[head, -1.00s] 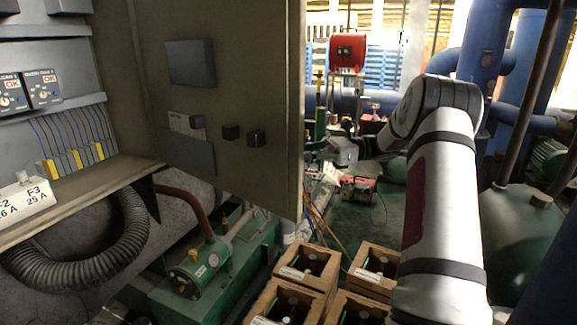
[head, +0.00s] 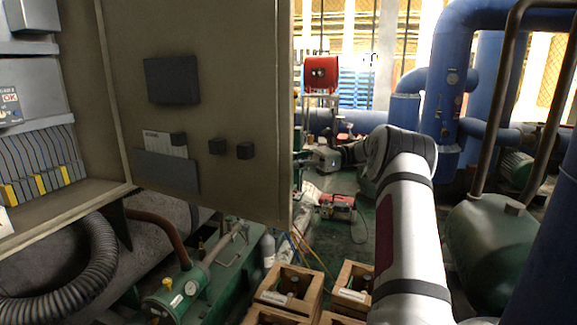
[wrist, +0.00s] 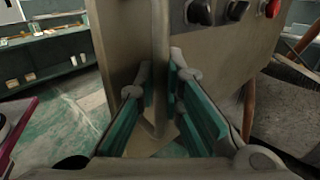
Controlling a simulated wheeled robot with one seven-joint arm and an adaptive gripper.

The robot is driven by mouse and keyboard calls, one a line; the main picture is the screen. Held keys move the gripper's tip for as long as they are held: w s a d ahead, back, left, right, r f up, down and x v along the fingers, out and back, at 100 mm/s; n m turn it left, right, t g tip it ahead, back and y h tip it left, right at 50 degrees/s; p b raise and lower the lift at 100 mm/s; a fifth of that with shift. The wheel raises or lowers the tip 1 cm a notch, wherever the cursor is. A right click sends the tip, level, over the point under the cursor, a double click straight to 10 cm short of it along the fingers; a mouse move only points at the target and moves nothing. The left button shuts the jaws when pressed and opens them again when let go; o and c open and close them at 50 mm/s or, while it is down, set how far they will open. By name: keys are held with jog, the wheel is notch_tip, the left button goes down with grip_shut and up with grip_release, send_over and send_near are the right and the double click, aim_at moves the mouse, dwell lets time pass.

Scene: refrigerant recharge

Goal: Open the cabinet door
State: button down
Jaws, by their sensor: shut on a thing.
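The grey cabinet door (head: 225,90) stands swung open on the left in the head view, its inner face towards me. The cabinet (head: 65,185) is open at far left, showing wiring and yellow terminals. My arm reaches along the right to the door's free edge, where my gripper (head: 308,161) is partly hidden behind the door. In the wrist view, the green-padded fingers of my gripper (wrist: 158,88) are shut on the upright edge part of the door (wrist: 120,45). Dark knobs and a red one show on its outer face. The exact contact is hard to see.
Wooden crates (head: 268,296) stand on the floor below the door. A green machine (head: 215,265) and a ribbed black hose (head: 90,262) are under the cabinet. A green tank (head: 490,245) and blue pipes (head: 460,95) are at right. A red reel (head: 321,72) stands behind.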

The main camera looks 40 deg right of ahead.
jog(key=shift+f, duration=0.1)
jog(key=c, duration=1.7)
grip_release()
jog(key=shift+d, duration=0.1)
jog(key=shift+v, duration=3.7)
jog(key=shift+s, duration=0.1)
